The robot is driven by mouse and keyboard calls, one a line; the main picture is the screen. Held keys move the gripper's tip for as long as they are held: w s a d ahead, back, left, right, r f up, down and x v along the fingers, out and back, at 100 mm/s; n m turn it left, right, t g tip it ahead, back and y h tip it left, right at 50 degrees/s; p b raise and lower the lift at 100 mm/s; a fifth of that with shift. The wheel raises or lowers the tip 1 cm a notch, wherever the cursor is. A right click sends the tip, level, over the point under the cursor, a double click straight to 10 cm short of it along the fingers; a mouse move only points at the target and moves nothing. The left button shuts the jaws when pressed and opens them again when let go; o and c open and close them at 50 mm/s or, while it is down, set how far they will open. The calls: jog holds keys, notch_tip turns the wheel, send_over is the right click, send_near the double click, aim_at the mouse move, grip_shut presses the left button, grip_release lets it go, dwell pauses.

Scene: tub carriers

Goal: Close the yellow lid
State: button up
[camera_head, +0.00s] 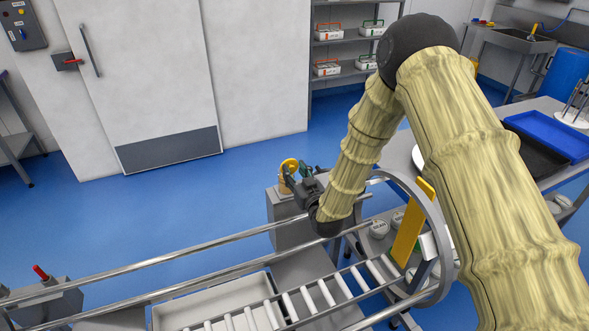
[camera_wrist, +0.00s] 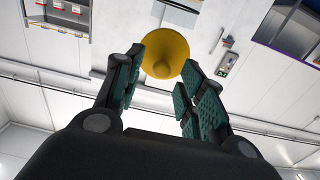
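A round yellow piece (camera_head: 289,165) stands just beyond my gripper in the head view, above a small tan part (camera_head: 285,186) on a grey post. A flat yellow-orange panel (camera_head: 411,222) stands tilted by a grey hoop. I cannot tell which yellow thing is the lid.
Metal rails (camera_head: 180,260) and a roller track (camera_head: 300,298) run below my arm. A pale tub (camera_head: 212,304) lies by the rollers. A grey hoop (camera_head: 440,235) stands close to my forearm. Blue floor (camera_head: 150,215) is open at the left; a table with a blue tray (camera_head: 548,137) is right.

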jog(key=shift+w+a, duration=0.15)
jog(key=shift+w, duration=0.15)
jog(key=shift+c, duration=0.2)
grip_shut()
